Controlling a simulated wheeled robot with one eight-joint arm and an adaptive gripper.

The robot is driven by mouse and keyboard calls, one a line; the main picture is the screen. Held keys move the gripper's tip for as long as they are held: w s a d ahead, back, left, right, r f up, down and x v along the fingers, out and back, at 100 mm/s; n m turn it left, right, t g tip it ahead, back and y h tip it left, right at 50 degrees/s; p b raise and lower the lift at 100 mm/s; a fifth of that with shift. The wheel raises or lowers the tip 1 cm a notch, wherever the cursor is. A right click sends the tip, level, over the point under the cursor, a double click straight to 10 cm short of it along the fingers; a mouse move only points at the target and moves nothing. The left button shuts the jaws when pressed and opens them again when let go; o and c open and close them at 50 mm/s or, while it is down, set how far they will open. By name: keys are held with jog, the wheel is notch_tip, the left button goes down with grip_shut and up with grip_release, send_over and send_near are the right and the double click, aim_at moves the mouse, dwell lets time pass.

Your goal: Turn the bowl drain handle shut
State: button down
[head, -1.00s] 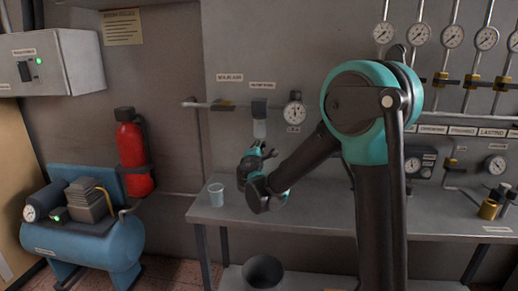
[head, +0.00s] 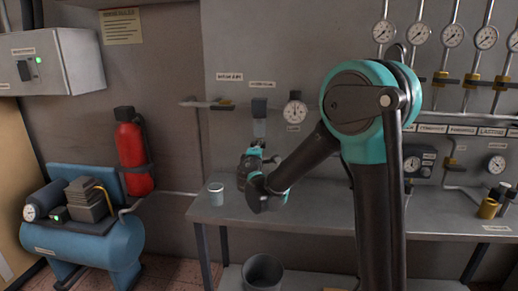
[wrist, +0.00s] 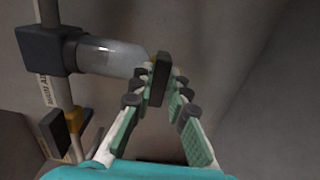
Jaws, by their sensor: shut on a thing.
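The clear filter bowl (head: 260,128) hangs below a dark square filter head (head: 259,107) on the wall pipe. In the wrist view the bowl (wrist: 112,57) lies sideways, with its narrow end toward my gripper. A dark bar, the drain handle (wrist: 159,80), is at that end. My gripper (wrist: 161,76) is shut on the drain handle, with a green-padded finger on either side of it. In the head view my gripper (head: 255,150) is just below the bowl, and the handle is hidden there.
A pale cup (head: 216,194) stands on the bench (head: 325,205), left of and below my gripper. A black-levered brass valve (head: 222,104) is on the pipe to the left, and a gauge (head: 295,113) is to the right. A bucket (head: 263,273) is under the bench.

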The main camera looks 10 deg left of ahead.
jog(key=c, duration=1.5)
grip_release()
jog(key=shift+s, duration=0.1)
jog(key=s, duration=1.2)
jog(key=shift+a, duration=0.15)
jog(key=shift+w, duration=0.1)
